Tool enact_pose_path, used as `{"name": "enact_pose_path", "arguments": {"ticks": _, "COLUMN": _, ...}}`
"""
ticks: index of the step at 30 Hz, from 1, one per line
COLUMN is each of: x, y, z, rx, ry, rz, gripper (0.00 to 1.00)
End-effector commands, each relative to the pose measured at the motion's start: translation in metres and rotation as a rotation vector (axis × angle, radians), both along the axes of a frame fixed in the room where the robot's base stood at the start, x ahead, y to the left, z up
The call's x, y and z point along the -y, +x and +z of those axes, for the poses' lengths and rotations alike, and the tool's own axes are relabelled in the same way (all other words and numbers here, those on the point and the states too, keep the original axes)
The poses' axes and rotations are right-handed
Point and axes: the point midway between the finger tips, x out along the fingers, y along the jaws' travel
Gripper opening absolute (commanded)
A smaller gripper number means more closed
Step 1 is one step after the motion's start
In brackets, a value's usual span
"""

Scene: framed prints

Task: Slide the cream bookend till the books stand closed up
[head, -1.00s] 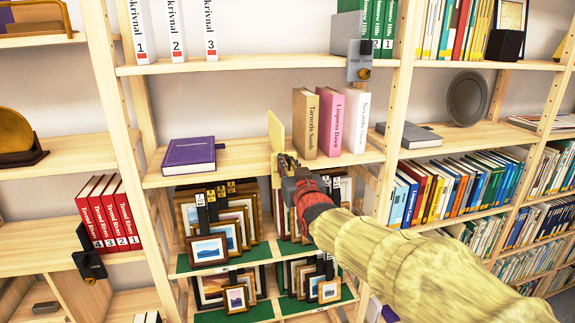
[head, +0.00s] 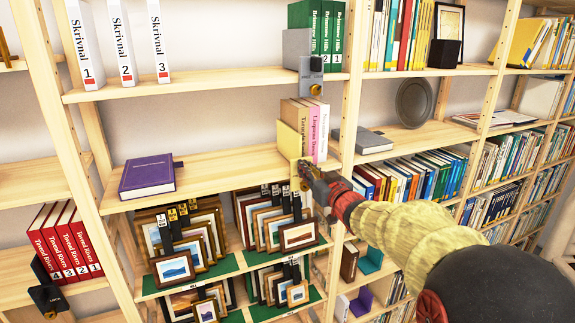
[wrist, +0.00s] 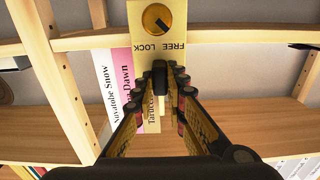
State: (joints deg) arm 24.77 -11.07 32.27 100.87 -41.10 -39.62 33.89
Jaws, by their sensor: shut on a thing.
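The cream bookend (head: 288,139) stands upright on the middle shelf, at the left side of the tan book (head: 292,111). The pink book (head: 314,135) and white book (head: 324,132) stand upright to its right; I see no clear gap between the three. My gripper (head: 303,174) is at the shelf's front edge, shut on the front part of the bookend, whose gripped piece is partly hidden by the fingers. In the wrist view, the bookend's plate (wrist: 192,32) carries a brass knob (wrist: 157,18) and FREE and LOCK marks.
A purple book (head: 147,174) lies flat on the same shelf (head: 215,168) to the left, with bare shelf between. A grey book (head: 367,141) lies beyond the upright to the right. Framed prints (head: 175,266) stand below. A grey bookend (head: 311,76) hangs over the shelf edge above.

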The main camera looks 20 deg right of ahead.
Motion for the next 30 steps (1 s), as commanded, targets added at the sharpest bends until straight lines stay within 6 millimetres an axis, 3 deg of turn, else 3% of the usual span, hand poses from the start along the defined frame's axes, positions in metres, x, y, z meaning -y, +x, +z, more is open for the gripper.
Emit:
{"name": "enact_pose_path", "arguments": {"ticks": 1, "x": 0.01, "y": 0.0, "z": 0.001, "rx": -0.001, "ry": 0.001, "rz": -0.005, "gripper": 0.0}}
{"name": "enact_pose_path", "arguments": {"ticks": 6, "x": 0.022, "y": 0.0, "z": 0.0, "rx": 0.0, "ry": 0.0, "rz": -0.003, "gripper": 0.0}}
{"name": "enact_pose_path", "arguments": {"ticks": 18, "x": 0.024, "y": 0.0, "z": 0.0, "rx": 0.001, "ry": 0.0, "rz": -0.003, "gripper": 0.0}}
{"name": "enact_pose_path", "arguments": {"ticks": 19, "x": 0.024, "y": 0.0, "z": 0.0, "rx": 0.001, "ry": 0.0, "rz": -0.003, "gripper": 0.14}}
{"name": "enact_pose_path", "arguments": {"ticks": 30, "x": 0.023, "y": 0.0, "z": 0.0, "rx": 0.002, "ry": 0.0, "rz": -0.001, "gripper": 0.32}}
